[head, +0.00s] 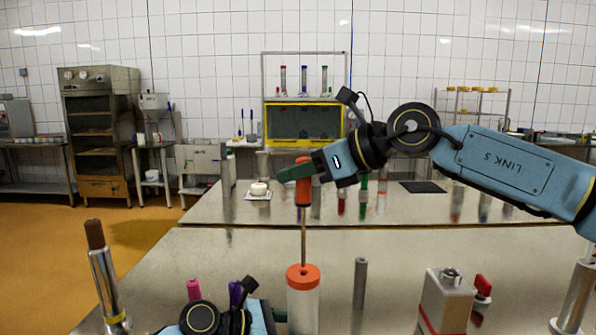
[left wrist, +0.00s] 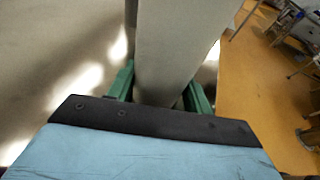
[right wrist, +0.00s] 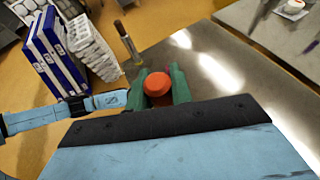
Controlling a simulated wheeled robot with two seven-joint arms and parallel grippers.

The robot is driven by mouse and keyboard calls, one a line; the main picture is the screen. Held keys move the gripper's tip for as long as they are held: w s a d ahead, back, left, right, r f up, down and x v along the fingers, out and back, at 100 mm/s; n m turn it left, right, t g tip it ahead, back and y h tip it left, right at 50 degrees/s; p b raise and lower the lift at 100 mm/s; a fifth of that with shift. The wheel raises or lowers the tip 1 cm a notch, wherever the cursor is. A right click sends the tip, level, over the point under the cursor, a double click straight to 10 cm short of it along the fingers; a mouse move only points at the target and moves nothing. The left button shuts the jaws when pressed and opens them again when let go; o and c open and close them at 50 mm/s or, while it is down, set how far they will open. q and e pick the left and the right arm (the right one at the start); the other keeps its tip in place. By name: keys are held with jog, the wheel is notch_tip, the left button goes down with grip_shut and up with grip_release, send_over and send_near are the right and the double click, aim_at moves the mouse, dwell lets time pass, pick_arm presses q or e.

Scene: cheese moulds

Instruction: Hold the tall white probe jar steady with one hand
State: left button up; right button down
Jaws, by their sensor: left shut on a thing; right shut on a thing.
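The tall white probe jar (head: 303,308) with an orange lid (head: 303,275) stands upright at the front middle of the head view. My left gripper (head: 281,317) is shut on its side, low down. In the left wrist view the pale jar (left wrist: 172,45) rises between the green fingers. My right gripper (head: 300,172) is shut on the orange handle of a probe (head: 304,192). The probe hangs upright above the jar. Its thin shaft reaches the lid's opening; I cannot tell how deep it goes. The orange handle top (right wrist: 157,84) sits between the fingers in the right wrist view.
A brown-topped metal rod (head: 103,270) stands at the left. A grey post (head: 360,282) and a pale box-shaped container (head: 446,300) stand right of the jar. A red-topped item (head: 482,290) is beside the container. A white round piece (head: 259,188) lies on the rear table.

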jog(key=shift+f, duration=0.15)
dwell(0.5)
jog(key=shift+f, duration=6.45)
jog(key=c, duration=1.2)
grip_release()
jog(key=shift+o, duration=0.2)
jog(key=shift+d, duration=0.1)
jog(key=v, duration=1.2)
